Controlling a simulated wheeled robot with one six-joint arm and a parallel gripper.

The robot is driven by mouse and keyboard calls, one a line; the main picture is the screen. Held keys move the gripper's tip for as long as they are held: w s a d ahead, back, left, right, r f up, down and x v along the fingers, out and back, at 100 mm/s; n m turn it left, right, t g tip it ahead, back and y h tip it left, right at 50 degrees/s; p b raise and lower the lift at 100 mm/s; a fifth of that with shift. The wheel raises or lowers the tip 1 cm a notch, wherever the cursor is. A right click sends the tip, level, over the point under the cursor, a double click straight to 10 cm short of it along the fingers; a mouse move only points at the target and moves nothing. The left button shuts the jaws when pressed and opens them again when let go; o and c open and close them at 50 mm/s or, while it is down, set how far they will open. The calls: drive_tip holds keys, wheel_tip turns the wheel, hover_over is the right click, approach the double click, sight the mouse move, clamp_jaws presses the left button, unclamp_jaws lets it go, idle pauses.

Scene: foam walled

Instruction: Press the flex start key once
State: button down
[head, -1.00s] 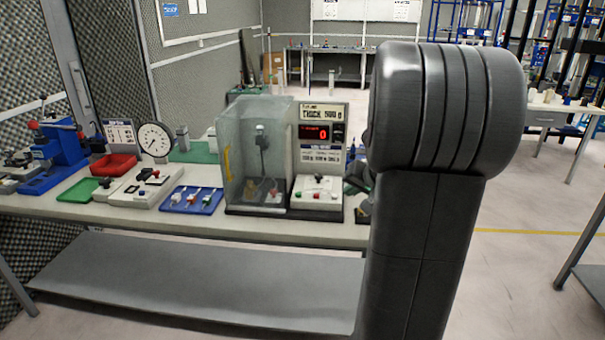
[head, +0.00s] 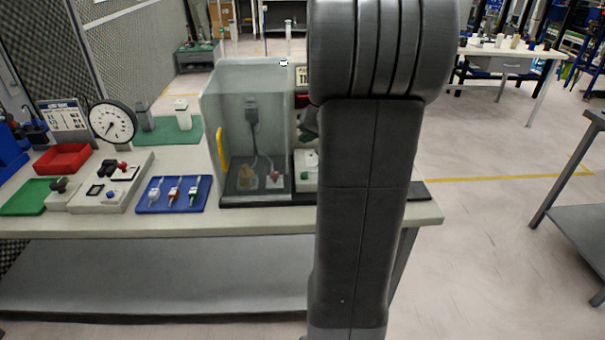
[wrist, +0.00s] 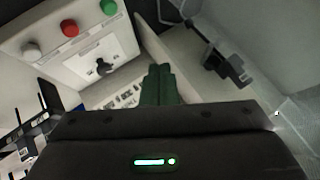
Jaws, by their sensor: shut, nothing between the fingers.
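No legible label shows which one is the flex start key. My gripper (wrist: 158,84) is shut and empty.
A clear-walled enclosure (head: 237,135) with cables inside stands just left of the tester. A blue tray (head: 172,207) with small parts, a red tray (head: 62,159) and a dial gauge (head: 111,124) sit further left on the bench.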

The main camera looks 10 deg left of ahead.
drive_tip(key=shift+f, duration=0.2)
drive_tip(key=b, duration=0.5)
hover_over(304, 176)
drive_tip(key=f, duration=0.7)
drive_tip(key=shift+s+d, duration=0.1)
drive_tip(key=shift+d, duration=0.3)
drive_tip(key=shift+f+b, duration=0.75)
drive_tip(key=shift+b, duration=0.2)
drive_tip(key=shift+f, duration=0.1)
drive_tip(key=shift+f+b, duration=0.3)
drive_tip(key=shift+b, duration=0.25)
